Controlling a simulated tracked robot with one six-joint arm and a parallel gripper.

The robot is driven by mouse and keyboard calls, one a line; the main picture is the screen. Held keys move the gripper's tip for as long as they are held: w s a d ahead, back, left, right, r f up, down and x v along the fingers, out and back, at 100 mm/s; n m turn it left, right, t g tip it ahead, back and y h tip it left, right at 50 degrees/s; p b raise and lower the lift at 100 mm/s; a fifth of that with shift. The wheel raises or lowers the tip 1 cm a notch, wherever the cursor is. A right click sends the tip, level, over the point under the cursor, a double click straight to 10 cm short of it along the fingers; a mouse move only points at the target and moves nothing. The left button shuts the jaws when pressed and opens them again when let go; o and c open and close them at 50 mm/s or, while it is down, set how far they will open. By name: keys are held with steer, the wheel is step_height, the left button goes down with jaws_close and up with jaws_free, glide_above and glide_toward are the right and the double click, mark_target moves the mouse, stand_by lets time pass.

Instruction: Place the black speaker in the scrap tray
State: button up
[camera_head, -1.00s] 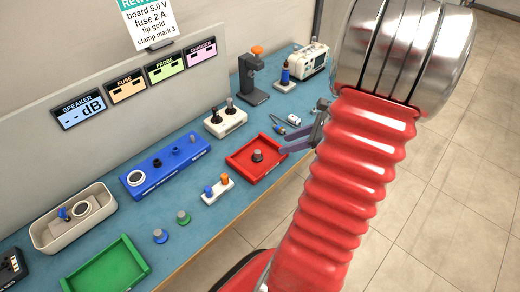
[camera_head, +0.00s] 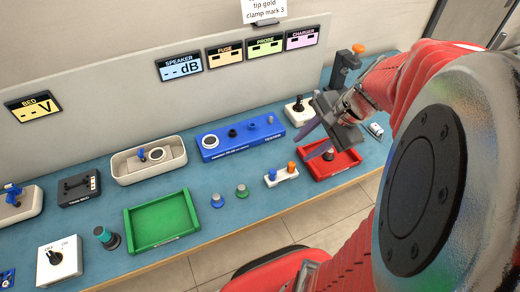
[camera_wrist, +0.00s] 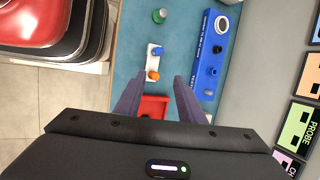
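A small black round piece with a grey top (camera_head: 328,154), which looks like the black speaker, stands inside the red tray (camera_head: 346,168), likely the scrap tray; the tray's label is too small to read. My gripper (camera_head: 307,143) is over the bench by the tray's back-left side, fingers apart with nothing between them. In the wrist view, my open fingers (camera_wrist: 158,86) point past the red tray (camera_wrist: 152,103), which shows between them. The black piece is not clear there; my gripper's body hides part of the tray.
A white stand (camera_head: 282,177) with blue and orange pieces is left of the red tray. A blue fixture (camera_head: 240,145) is behind. Green (camera_head: 242,190) and blue (camera_head: 216,200) pieces stand beside an empty green tray (camera_head: 190,217). A cream bin (camera_head: 128,178) stands further back.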

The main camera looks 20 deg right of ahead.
steer(key=s+a+r+n+t+h, duration=0.1)
steer(key=s+a+r+n, duration=0.1)
steer(key=a+r+n, duration=0.2)
steer(key=s+a+r+n+h, duration=0.2)
steer(key=s+a+r+n, duration=0.1)
steer(key=a+n, duration=0.7)
steer(key=n, duration=0.2)
steer(key=shift+s+a+r+n+t, duration=0.2)
steer(key=shift+a+r+n+t, duration=0.05)
steer(key=shift+r+n+t, duration=0.15)
